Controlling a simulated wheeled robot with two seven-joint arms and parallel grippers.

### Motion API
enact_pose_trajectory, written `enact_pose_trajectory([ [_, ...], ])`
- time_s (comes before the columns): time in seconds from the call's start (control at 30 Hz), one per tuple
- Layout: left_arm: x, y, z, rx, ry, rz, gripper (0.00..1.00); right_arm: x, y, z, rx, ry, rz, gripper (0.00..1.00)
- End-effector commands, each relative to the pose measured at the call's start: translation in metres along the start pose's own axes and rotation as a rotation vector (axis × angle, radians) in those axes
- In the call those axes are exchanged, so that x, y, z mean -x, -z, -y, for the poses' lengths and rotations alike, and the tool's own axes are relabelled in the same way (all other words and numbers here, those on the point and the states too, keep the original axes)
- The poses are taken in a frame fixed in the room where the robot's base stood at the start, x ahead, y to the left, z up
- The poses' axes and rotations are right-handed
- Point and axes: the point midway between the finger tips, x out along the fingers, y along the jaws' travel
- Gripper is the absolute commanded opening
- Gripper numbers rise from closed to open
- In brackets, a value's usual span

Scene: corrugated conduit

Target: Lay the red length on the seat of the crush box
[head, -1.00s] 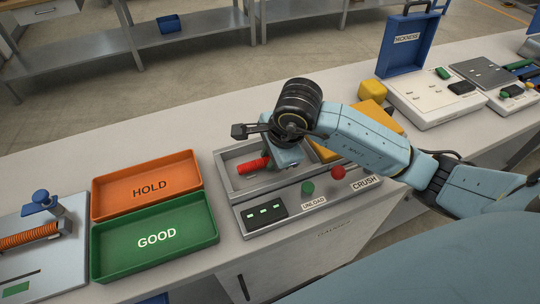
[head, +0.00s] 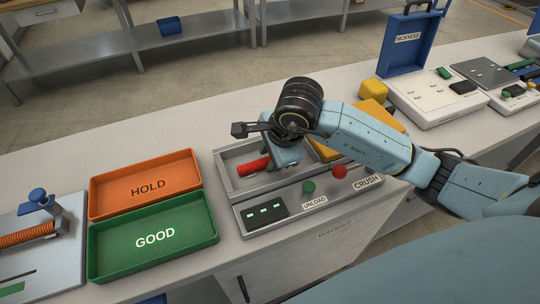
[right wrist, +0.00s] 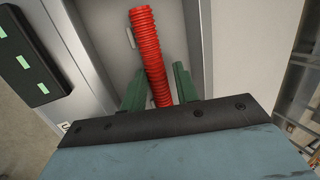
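The red corrugated length (head: 253,166) lies inside the grey walled crush box (head: 228,160), near its left side in the head view. In the right wrist view the red length (right wrist: 148,45) runs from the top edge down between the two green fingers. My right gripper (right wrist: 160,72) is open around it, with a narrow gap on each side. In the head view the right gripper (head: 280,160) is over the box, and its wrist hides part of the length and the box floor. The seat itself is hard to make out. My left gripper is not in view.
A panel with a green UNLOAD button (head: 308,187) and a red CRUSH button (head: 339,171) fronts the box. An orange HOLD tray (head: 150,172) and a green GOOD tray (head: 120,245) stand left.

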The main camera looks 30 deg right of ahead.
Motion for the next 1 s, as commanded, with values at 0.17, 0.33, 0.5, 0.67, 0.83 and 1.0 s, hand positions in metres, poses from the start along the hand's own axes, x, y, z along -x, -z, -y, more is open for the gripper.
enact_pose_trajectory([
  [0.17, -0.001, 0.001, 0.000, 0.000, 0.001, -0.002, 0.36, -0.010, 0.001, -0.013, 0.004, -0.042, -0.007, 0.42],
  [0.33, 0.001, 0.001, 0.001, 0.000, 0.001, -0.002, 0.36, -0.007, 0.000, -0.012, 0.003, -0.043, -0.007, 0.42],
  [0.5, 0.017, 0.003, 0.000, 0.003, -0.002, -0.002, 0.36, 0.007, -0.002, -0.008, 0.005, -0.044, -0.006, 0.42],
  [0.67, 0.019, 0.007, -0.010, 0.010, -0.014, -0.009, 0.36, 0.047, -0.001, -0.004, 0.007, -0.029, -0.006, 0.42],
  [0.83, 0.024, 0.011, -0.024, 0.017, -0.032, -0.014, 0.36, 0.087, -0.002, -0.001, 0.006, -0.023, -0.005, 0.42],
  [1.0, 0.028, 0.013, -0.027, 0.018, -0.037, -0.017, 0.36, 0.113, -0.002, -0.001, 0.005, -0.023, -0.004, 0.42],
])
